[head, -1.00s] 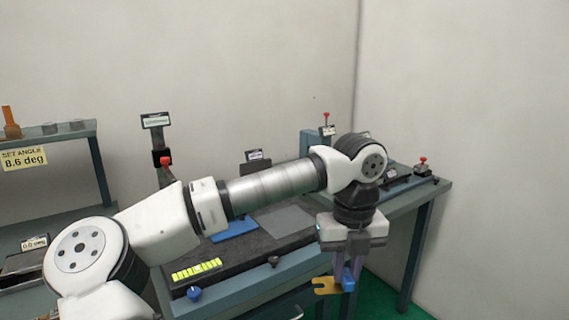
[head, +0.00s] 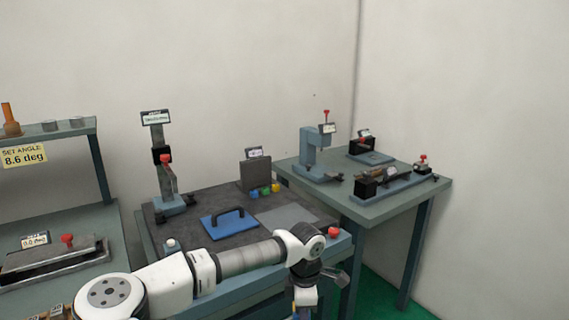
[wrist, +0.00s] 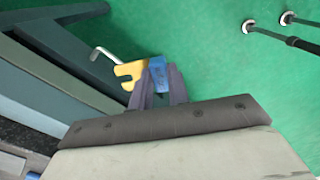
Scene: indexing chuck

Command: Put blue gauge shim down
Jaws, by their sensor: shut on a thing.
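My gripper (wrist: 159,88) is shut on the blue gauge shim (wrist: 157,72), a blue block gripped between the two fingers. A yellow notched piece (wrist: 130,73) sticks out to the left of the blue part; I cannot tell whether they are one part. Green floor lies behind the held thing in the wrist view, beside the bench edge. In the head view my gripper sits low at the bottom edge, in front of the bench, and its fingertips are mostly cut off.
A dark surface plate (head: 190,232) bears a blue plate with a black handle (head: 230,222), a grey pad (head: 288,215), a gauge stand (head: 165,170) and small coloured blocks (head: 264,191). A side table (head: 385,208) holds several fixtures. A bent metal handle (wrist: 103,55) is near the shim.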

